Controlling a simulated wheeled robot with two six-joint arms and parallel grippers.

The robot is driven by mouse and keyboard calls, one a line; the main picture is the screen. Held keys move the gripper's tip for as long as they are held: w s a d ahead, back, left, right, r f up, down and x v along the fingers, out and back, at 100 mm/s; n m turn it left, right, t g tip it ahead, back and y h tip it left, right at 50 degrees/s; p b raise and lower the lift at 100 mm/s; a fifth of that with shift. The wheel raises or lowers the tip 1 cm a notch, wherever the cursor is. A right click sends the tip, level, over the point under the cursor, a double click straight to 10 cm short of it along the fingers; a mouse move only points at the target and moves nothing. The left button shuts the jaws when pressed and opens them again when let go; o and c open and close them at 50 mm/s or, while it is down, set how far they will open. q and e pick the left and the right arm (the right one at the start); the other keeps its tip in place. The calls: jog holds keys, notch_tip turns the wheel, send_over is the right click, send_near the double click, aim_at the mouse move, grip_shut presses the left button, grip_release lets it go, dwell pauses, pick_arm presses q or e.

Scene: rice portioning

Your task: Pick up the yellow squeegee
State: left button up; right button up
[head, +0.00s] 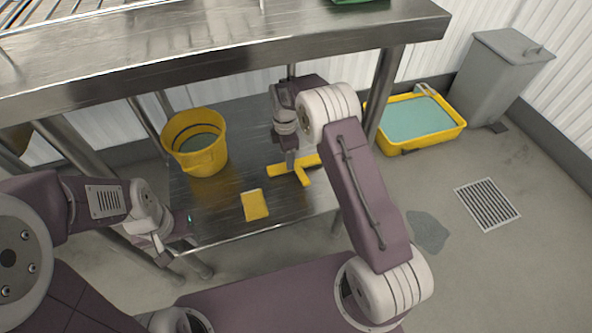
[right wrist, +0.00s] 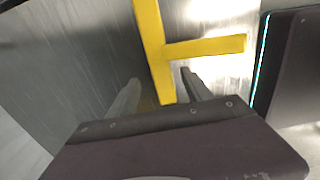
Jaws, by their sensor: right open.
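The yellow squeegee (head: 301,171) is T-shaped and lies on the lower metal shelf (head: 232,225). In the right wrist view the squeegee (right wrist: 166,62) has one yellow end reaching between the fingers of my right gripper (right wrist: 160,92). Those fingers stand apart, one on each side of it, and grip nothing that I can see. In the head view my right gripper (head: 290,158) points down at the squeegee, partly hidden by my own wrist. My left gripper (head: 188,232) is low at the shelf's left front, away from the squeegee; its fingers do not show clearly.
A yellow bucket (head: 212,160) stands on the shelf's left, and a yellow sponge or cloth (head: 255,205) lies near its front. The steel tabletop (head: 230,58) overhangs the shelf. A yellow tub (head: 459,128), grey bin (head: 497,75) and floor drain (head: 487,204) are at right.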

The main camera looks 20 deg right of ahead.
notch_tip(320, 180, down, 5)
jog(key=b, duration=0.5)
jog(key=shift+s+d+f, duration=0.1)
jog(key=shift+f, duration=0.05)
jog(key=shift+r, duration=0.25)
grip_shut()
notch_tip(320, 180, up, 10)
jog(key=p, duration=0.7)
